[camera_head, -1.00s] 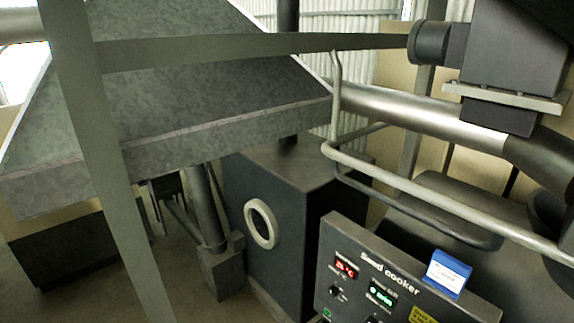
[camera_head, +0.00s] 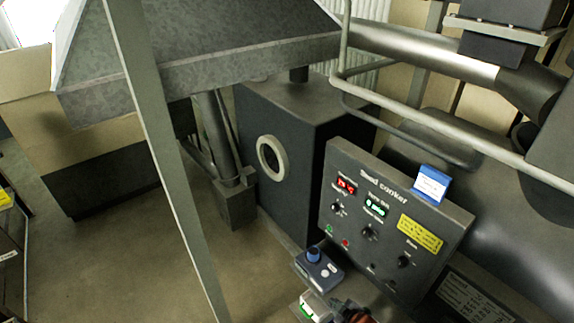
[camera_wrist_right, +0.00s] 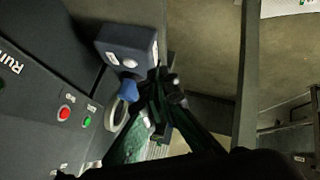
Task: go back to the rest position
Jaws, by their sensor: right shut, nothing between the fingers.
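My right gripper (camera_wrist_right: 160,90) is shut and empty in the right wrist view, its dark fingertips together in front of a grey box (camera_wrist_right: 128,45) with a blue knob (camera_wrist_right: 128,90). Whether the fingertips touch the box I cannot tell. In the head view the box (camera_head: 320,272) stands low in front of the seed cooker panel (camera_head: 385,215). A dark part at the bottom edge there seems to be my right gripper (camera_head: 347,306), mostly cut off by the frame. My left gripper is not in view.
The seed cooker has red and green displays and a blue card (camera_head: 431,184) on top. A slanted metal post (camera_head: 165,150) crosses the left half. A grey hopper (camera_head: 200,65) and pipes (camera_head: 440,125) stand behind. Floor (camera_head: 130,240) is bare at lower left.

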